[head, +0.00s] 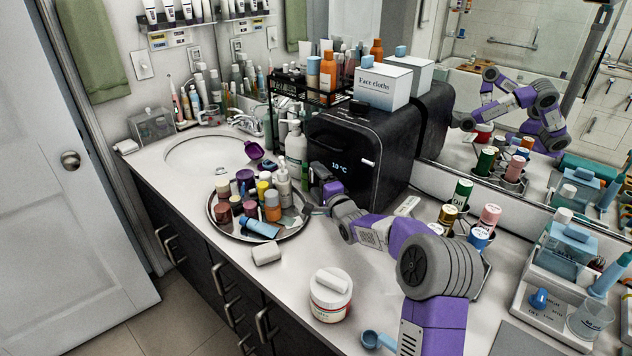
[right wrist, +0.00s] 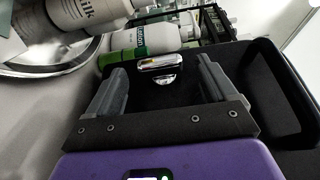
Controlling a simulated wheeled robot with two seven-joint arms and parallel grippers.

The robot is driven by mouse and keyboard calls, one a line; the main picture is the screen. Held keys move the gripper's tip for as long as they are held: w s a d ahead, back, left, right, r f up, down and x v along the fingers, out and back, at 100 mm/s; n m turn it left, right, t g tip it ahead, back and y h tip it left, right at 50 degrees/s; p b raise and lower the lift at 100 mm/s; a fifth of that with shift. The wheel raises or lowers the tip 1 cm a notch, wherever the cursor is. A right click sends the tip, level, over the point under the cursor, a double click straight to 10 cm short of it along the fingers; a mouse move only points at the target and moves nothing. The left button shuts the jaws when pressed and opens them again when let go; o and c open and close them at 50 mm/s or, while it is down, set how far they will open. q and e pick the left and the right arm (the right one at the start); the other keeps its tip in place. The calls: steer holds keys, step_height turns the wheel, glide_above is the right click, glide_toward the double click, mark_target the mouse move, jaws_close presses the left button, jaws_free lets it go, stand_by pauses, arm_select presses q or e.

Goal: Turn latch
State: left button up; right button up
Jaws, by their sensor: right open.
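A black mini fridge (head: 345,150) with a lit temperature display stands on the counter against the mirror. In the right wrist view, a small shiny chrome latch (right wrist: 163,66) sits on its dark face (right wrist: 250,75), with a small chrome piece just below it. My right gripper (head: 312,207) is low at the fridge's front left, beside the round tray. In the right wrist view it (right wrist: 163,76) is open, its two grey fingers on either side of the latch with gaps between. In the head view I cannot make out this latch. My left gripper is not in view.
A round tray (head: 216,222) crowded with bottles and jars is close to my right gripper. A white pump bottle (head: 297,150) and a green-and-white bottle (right wrist: 150,38) stand by the fridge. A white box (head: 383,87) sits on top. A white jar (head: 330,297) stands nearer.

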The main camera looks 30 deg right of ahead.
steer(key=shift+w, duration=0.65)
steer(key=shift+c, duration=0.3)
steer(key=c, duration=1)
steer(key=shift+r+g+p, duration=0.2)
steer(key=shift+g+p, duration=0.1)
steer(key=shift+p, duration=0.35)
steer(key=g+p, duration=0.1)
steer(key=p, duration=0.2)
steer(key=n+g+p, duration=0.1)
steer(key=p, duration=0.2)
steer(key=r+g+p, duration=0.1)
steer(key=g+p, duration=0.1)
steer(key=p, duration=0.1)
steer(key=shift+n+p, duration=0.3)
steer(key=shift+p, duration=0.05)
steer(key=shift+w+g+p, duration=0.1)
steer(key=shift+g+p, duration=0.5)
steer(key=shift+p, duration=0.25)
steer(key=shift+n+g+p, duration=0.3)
steer(key=shift+g+p, duration=0.05)
steer(key=shift+g, duration=0.05)
steer(key=shift+h, duration=0.3)
